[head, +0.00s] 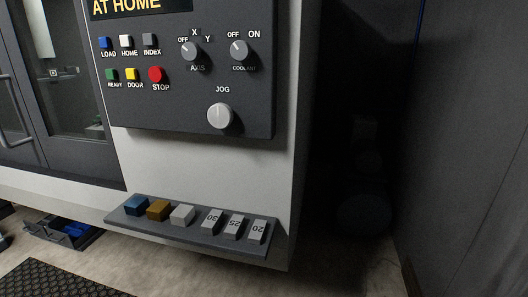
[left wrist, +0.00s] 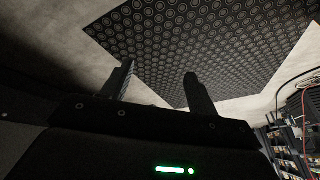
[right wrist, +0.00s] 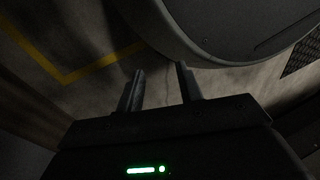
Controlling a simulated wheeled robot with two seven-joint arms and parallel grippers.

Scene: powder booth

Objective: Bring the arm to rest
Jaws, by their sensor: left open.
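Neither of my arms shows in the head view. In the left wrist view, my left gripper (left wrist: 158,82) is open, with its two dark fingers apart and nothing between them. Beyond the fingers lie the floor and a dark patterned mat. In the right wrist view, my right gripper (right wrist: 160,78) has its two fingers apart, with bare concrete floor seen between them. It holds nothing.
A machine control panel (head: 185,90) with buttons and knobs fills the head view's upper middle. Below it a ledge (head: 190,237) carries several small blocks. A blue bin (head: 65,232) and the dark mat (head: 55,280) are at lower left. A yellow line (right wrist: 95,68) marks the floor.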

